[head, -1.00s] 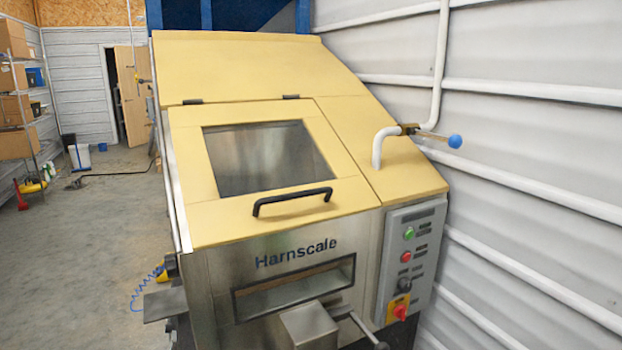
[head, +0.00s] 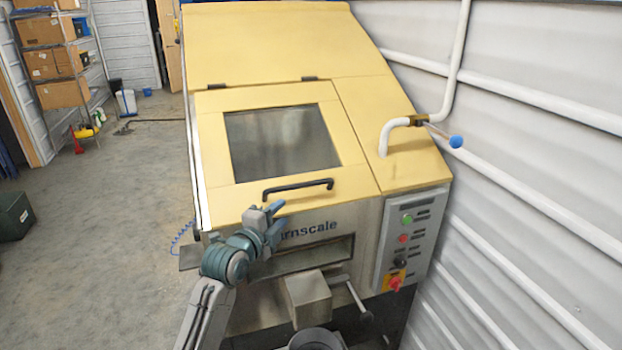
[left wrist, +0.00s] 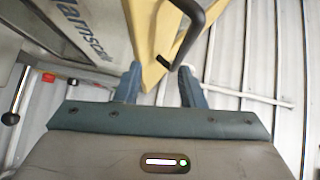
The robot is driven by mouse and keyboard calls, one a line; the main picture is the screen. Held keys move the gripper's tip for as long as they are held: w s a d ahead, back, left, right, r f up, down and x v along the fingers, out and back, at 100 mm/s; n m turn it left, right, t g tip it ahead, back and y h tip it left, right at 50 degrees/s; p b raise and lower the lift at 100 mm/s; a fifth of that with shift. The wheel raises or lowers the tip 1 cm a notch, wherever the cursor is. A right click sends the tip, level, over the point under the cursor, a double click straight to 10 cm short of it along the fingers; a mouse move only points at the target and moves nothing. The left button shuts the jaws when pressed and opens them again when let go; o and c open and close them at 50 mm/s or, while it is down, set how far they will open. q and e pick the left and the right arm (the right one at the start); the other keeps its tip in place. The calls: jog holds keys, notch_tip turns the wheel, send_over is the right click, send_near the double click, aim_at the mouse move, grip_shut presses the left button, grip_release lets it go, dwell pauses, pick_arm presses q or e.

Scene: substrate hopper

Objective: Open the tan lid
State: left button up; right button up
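The tan lid (head: 215,145) is closed, lying flush in the sloped tan top of the hopper. It has a rectangular window (head: 280,142), two dark hinges at its upper edge and a black bar handle (head: 298,188) near its lower edge. My left gripper (head: 279,218) is open and empty, just below the handle's left end in the head view. In the left wrist view, its two fingers (left wrist: 160,80) are apart, with the black handle (left wrist: 190,25) ahead of them and the tan lid's edge (left wrist: 150,25) beyond. My right gripper is not in view.
A white pipe with a blue-tipped valve lever (head: 455,141) rises at the lid's right. A control panel (head: 410,237) is on the front right. A metal box (head: 308,298) with a crank juts out below the slot. A ribbed wall stands close on the right; open floor lies left.

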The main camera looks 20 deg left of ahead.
aim_at(300, 186)
pick_arm(q)
jog(key=shift+m, duration=0.5)
jog(key=w+r+p, duration=0.1)
jog(key=w, duration=0.2)
jog(key=w+d+r+p, duration=0.1)
jog(key=w+p, duration=0.1)
jog(key=w, duration=0.1)
jog(key=w+d+r+p, duration=0.1)
jog(key=w, duration=0.2)
jog(key=shift+d, duration=0.2)
jog(key=shift+w+d+f+p, duration=0.15)
jog(key=shift+w+p, duration=0.35)
jog(key=shift+w, duration=0.3)
grip_shut()
